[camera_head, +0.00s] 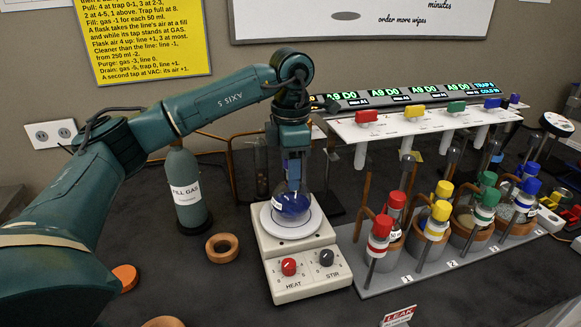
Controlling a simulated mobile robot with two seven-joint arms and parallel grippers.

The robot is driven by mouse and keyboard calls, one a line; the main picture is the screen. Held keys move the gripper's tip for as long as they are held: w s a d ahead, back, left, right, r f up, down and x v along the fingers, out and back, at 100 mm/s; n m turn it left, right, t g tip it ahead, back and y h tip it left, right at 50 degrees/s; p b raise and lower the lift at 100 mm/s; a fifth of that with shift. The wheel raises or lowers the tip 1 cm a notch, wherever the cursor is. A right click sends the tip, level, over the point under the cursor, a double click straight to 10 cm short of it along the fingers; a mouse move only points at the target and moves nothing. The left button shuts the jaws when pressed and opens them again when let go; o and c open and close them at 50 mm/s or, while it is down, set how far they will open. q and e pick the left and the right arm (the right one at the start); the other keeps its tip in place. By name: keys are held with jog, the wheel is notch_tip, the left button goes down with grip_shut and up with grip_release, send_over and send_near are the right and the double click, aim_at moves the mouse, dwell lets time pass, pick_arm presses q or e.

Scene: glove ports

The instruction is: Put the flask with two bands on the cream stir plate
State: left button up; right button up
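The cream stir plate (308,277) stands mid-bench, with a round pale top plate, a red HEAT knob and a dark STIR knob. A clear round flask (291,205) with deep blue in its lower part is on or just over the top plate; contact is not certain. It looks upright, and its bands cannot be made out. My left gripper (293,180) points straight down at the flask's neck, with its fingers around or beside it. Whether they grip it is too small to tell. My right gripper is not in view.
A rack (390,278) at right holds several flasks with red, yellow, green and blue caps in cork rings. A white valve panel (430,122) with coloured taps stands behind. A FILL GAS bottle (184,190) and a loose cork ring (222,247) are at left.

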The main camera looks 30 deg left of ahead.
pick_arm(q)
jog(key=shift+o, duration=0.6)
jog(key=shift+r, duration=0.1)
notch_tip(320, 180, up, 12)
jog(key=shift+r+p, duration=0.1)
jog(key=shift+p, duration=0.8)
